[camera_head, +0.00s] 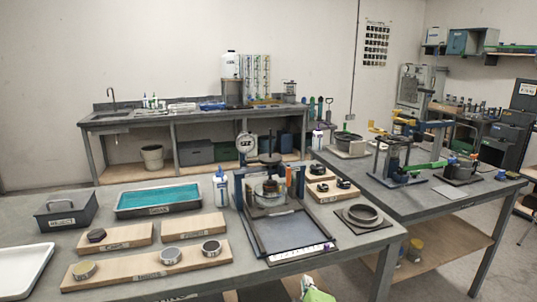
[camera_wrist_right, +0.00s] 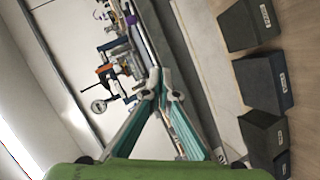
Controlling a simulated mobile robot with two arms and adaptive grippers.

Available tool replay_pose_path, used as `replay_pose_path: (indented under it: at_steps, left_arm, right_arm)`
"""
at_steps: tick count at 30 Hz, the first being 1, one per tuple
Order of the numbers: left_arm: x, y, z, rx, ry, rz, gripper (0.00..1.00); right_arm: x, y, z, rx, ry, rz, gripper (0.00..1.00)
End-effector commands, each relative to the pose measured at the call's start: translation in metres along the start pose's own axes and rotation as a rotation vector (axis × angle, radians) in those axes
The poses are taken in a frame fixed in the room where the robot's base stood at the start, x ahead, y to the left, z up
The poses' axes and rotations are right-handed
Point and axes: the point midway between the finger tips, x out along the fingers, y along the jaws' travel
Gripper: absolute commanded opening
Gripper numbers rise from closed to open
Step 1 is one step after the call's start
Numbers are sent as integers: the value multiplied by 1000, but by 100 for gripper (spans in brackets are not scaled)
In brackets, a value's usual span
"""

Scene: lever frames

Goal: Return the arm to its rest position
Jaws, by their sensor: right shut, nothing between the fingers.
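My right gripper (camera_head: 312,288) shows at the bottom edge of the head view, as a small green and white part in front of the near bench. Most of that arm is out of the picture. In the right wrist view the gripper (camera_wrist_right: 165,87) has its teal and grey fingers together at the tips, with nothing between them. The gripper's green body fills the bottom of that view. My left gripper is in neither view.
The near bench (camera_head: 215,285) carries a press stand with a dial (camera_head: 246,143), a teal-lined tray (camera_head: 158,199), a grey box (camera_head: 66,212) and wooden boards with rings. Another bench (camera_head: 440,205) stands at right. Dark bins (camera_wrist_right: 262,80) show in the wrist view.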

Motion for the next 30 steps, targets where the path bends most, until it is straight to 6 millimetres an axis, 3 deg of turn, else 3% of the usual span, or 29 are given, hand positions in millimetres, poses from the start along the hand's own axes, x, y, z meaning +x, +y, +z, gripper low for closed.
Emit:
replay_pose_path:
  at_steps: [5, 9, 12, 18, 26, 27, 30]
  left_arm:
    - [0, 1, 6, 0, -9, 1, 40]
    - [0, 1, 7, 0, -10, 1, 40]
    - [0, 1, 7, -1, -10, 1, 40]
    - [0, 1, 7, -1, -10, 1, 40]
    - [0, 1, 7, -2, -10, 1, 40]
    - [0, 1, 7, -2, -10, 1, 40]
    - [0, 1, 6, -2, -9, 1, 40]
  right_arm:
    - [-43, -66, 70, 262, -146, -192, 0]
    - [-102, -121, 128, 499, -309, -356, 0]
    - [-142, -147, 157, 622, -409, -439, 0]
    - [-206, -178, 190, 777, -559, -547, 0]
    - [-275, -198, 216, 904, -715, -637, 0]
    - [-279, -203, 218, 915, -731, -646, 0]
    - [-263, -220, 223, 908, -732, -649, 0]
